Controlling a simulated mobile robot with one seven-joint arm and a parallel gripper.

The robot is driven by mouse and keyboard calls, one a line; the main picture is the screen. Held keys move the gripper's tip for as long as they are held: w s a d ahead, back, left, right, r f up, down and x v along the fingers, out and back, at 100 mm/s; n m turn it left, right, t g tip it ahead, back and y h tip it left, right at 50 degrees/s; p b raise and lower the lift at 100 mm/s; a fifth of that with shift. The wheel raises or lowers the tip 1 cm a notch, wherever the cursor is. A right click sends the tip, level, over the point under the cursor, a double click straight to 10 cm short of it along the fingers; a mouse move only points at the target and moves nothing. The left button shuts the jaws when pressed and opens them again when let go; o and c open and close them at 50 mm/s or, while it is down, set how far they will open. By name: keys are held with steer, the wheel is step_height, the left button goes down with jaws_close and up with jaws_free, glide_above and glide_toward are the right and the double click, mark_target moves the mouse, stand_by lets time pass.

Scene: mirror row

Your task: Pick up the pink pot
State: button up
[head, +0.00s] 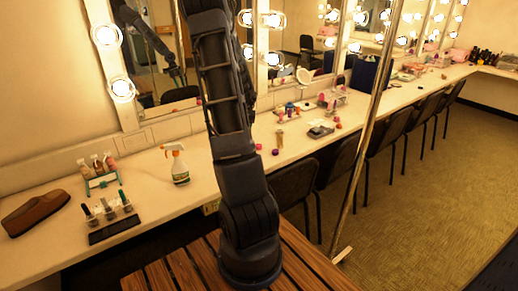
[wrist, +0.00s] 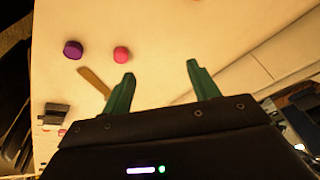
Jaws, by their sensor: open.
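The pink pot (wrist: 121,54) is a small round pot on the pale counter, just beyond and left of my left fingertip in the wrist view. In the head view it appears as a small pink pot (head: 259,147) near the counter's front edge, right of my arm. My gripper (wrist: 160,70) has two green fingers spread apart with nothing between them. The pot is outside the fingers, apart from them. The head view does not directly show my gripper; my arm rises out of the top of that picture.
A purple pot (wrist: 72,50) sits close left of the pink one, nearer the counter edge. A spray bottle (head: 176,165) stands on the counter. Black chairs (head: 336,166) line its front. Lit mirrors (head: 300,45) stand behind.

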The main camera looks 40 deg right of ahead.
steer(key=shift+m+g+h, duration=0.4)
steer(key=shift+g+h, duration=0.1)
steer(key=shift+h, duration=0.4)
steer(key=d+f, duration=0.3)
steer(key=f, duration=0.1)
steer(key=d+f, duration=0.6)
steer(key=f, duration=0.1)
steer(key=shift+w+d+f, duration=0.15)
steer(key=shift+d+f, duration=0.2)
steer(key=shift+d+x, duration=0.2)
steer(key=shift+x, duration=1.05)
steer(key=shift+d+x, duration=0.2)
steer(key=shift+x, duration=1.1)
steer(key=shift+r, duration=0.1)
steer(key=shift+c, duration=0.2)
steer(key=c, duration=1)
